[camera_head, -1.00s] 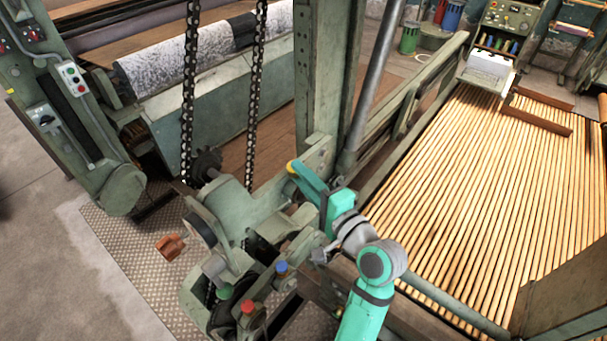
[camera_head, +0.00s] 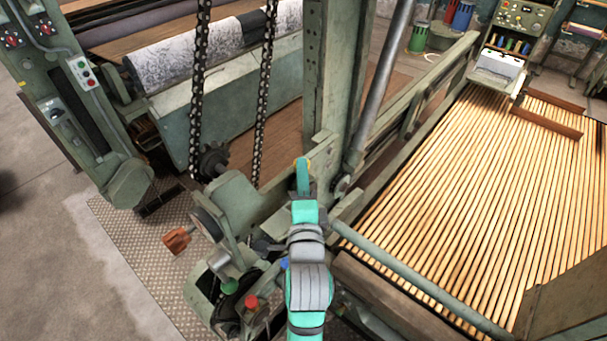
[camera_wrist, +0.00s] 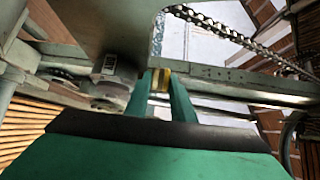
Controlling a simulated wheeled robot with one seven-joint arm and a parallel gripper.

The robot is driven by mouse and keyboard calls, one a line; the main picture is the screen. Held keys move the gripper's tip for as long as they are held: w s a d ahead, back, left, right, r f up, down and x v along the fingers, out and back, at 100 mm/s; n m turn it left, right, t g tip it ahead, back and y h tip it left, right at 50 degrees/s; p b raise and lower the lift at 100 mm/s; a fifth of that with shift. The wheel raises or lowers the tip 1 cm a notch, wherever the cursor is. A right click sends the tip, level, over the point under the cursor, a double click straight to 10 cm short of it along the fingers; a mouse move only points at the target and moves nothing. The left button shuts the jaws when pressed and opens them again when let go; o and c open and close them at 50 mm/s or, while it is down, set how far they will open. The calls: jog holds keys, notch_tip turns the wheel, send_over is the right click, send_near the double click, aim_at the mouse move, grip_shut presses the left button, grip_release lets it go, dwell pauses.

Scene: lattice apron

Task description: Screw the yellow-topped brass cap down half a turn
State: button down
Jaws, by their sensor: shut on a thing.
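The yellow-topped brass cap (camera_wrist: 160,80) sits between the two green fingers of my gripper (camera_wrist: 159,92) in the wrist view. A small bit of its yellow shows in the head view (camera_head: 308,161) at the gripper's tip, beside the green-grey machine post. My gripper (camera_head: 303,166) is shut on the cap. The fingers and hand hide most of the cap, and its thread and seat cannot be made out.
Red (camera_head: 251,302), green (camera_head: 230,286) and partly hidden blue (camera_head: 284,263) caps stand nearer on the machine. An orange-brown handle (camera_head: 177,240) sticks out at left. Chains (camera_head: 264,100) hang behind. The slatted apron (camera_head: 450,200) spreads to the right.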

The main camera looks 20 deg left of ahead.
jog(key=shift+a+m+h, duration=0.1)
jog(key=shift+m+h, duration=0.2)
jog(key=shift+h, duration=0.1)
jog(key=c, duration=1.8)
grip_release()
